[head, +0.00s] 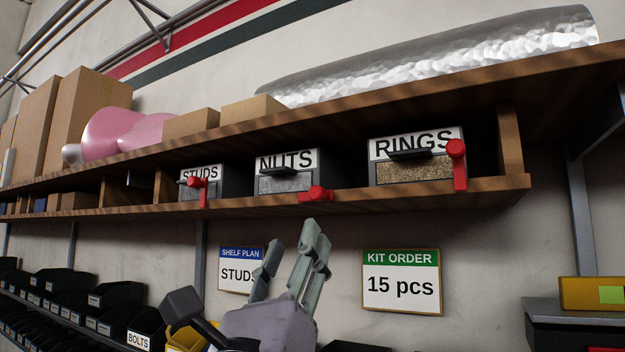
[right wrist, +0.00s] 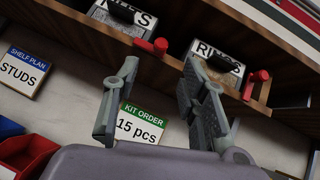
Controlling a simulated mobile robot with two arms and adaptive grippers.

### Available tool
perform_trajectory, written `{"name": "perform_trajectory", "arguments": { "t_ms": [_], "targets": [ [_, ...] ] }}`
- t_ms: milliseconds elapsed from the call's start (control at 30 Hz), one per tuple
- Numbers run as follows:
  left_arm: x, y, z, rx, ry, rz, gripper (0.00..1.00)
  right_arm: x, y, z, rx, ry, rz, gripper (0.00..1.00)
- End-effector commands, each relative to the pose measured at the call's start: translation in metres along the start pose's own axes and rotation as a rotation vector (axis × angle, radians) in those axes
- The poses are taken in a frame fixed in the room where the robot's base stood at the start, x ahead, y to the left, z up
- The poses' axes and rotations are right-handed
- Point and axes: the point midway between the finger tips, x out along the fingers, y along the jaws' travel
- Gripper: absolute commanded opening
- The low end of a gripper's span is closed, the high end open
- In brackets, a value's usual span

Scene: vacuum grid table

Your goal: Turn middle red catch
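Three drawers sit in the shelf in the head view: STUDS (head: 200,188), NUTS (head: 287,184) and RINGS (head: 415,171). The middle red catch (head: 317,193) is at the lower right of the NUTS drawer, its plate lying flat along the shelf edge; its knob also shows in the right wrist view (right wrist: 153,46). My right gripper (head: 292,240) is open and empty, below the NUTS drawer, apart from the catch. My left gripper is not in view.
The wooden shelf edge (head: 240,210) runs above my gripper. A KIT ORDER sign (head: 401,282) and a SHELF PLAN sign (head: 235,269) hang on the wall below. Black bins (head: 115,294) stand lower left; a yellow box (head: 592,293) lies lower right.

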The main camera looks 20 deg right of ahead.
Motion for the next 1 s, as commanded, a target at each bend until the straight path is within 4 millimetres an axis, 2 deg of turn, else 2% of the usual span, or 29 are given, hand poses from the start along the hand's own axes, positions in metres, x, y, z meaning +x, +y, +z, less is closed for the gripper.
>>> {"name": "perform_trajectory", "arguments": {
  "t_ms": [33,200,500,700,1000],
  "targets": [
    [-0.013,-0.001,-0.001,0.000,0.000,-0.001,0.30,0.017,-0.003,0.004,-0.005,0.000,-0.003,0.39],
    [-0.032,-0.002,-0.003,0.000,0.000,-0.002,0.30,0.055,-0.002,0.004,-0.007,0.000,-0.003,0.39],
    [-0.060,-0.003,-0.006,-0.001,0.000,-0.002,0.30,0.110,-0.002,0.003,-0.006,0.000,-0.002,0.39],
    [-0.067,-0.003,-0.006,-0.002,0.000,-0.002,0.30,0.125,-0.001,0.000,-0.003,0.000,-0.001,0.39],
    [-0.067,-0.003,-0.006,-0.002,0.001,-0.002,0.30,0.126,0.000,-0.001,-0.002,0.000,-0.001,0.39]
  ]
}}
